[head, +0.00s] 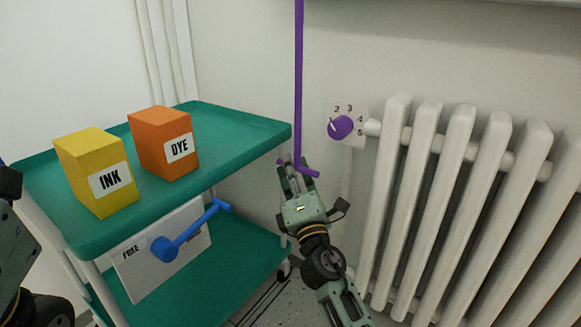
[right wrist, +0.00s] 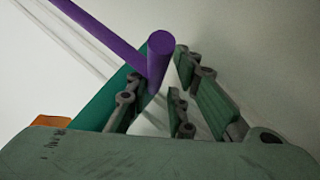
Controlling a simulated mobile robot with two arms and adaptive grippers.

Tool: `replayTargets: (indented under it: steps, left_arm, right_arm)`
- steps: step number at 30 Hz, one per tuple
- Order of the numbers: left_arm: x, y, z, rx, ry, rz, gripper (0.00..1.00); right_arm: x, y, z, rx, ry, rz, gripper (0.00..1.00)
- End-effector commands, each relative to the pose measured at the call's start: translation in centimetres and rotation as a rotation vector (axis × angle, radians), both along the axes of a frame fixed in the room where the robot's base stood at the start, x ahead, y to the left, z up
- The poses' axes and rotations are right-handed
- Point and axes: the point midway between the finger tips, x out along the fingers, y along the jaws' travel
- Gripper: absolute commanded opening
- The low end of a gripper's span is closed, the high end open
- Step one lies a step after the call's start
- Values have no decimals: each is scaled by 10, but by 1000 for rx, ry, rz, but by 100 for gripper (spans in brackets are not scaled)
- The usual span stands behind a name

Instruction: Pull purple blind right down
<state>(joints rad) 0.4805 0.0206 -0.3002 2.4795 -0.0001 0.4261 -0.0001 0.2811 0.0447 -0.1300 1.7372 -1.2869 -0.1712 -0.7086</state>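The purple blind pull is a rod (head: 298,80) hanging down from the top edge, with a short crossbar handle at its lower end. My right gripper (head: 298,178) is at that handle, fingers pointing up. In the right wrist view the rod (right wrist: 100,35) slopes in from the upper left, and the bar's round end (right wrist: 160,44) faces the camera. The fingers of my right gripper (right wrist: 158,108) stand apart on both sides of the purple handle; I see no clear grip on it. Part of my left gripper shows at the lower left edge, its fingertips cut off. The blind itself is out of view.
A green cart (head: 235,125) with a yellow INK box (head: 95,170) and an orange DYE box (head: 163,143) stands left of my right gripper. A blue lever (head: 190,235) sticks out below. A white radiator (head: 430,200) with a purple dial (head: 340,127) is at the right.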

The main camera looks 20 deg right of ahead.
Motion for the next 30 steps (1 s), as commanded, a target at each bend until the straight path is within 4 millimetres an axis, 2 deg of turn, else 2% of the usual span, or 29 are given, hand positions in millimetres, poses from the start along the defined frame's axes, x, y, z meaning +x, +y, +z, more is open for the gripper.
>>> replayTargets:
  steps: [1, 3, 12, 17, 23, 30]
  left_arm:
    - [0, 0, 0, 0, 0, 0, 31]
    - [0, 0, 0, 0, 0, 0, 31]
    - [1, 0, -1, 0, 4, 0, 31]
    - [1, 0, -1, 1, 4, 1, 31]
    - [1, 0, 0, 1, 3, 0, 31]
    - [1, 0, 0, 1, 2, 0, 31]
  right_arm:
    - [0, -1, -2, -1, 3, -3, 25]
    - [0, -1, -1, -1, 1, -2, 31]
    - [0, 0, 1, -3, -3, -1, 31]
    - [-12, 0, -5, -2, -1, 0, 31]
    - [-49, 0, -22, 3, 5, -5, 31]
    - [-109, 2, -20, -1, 2, -2, 31]
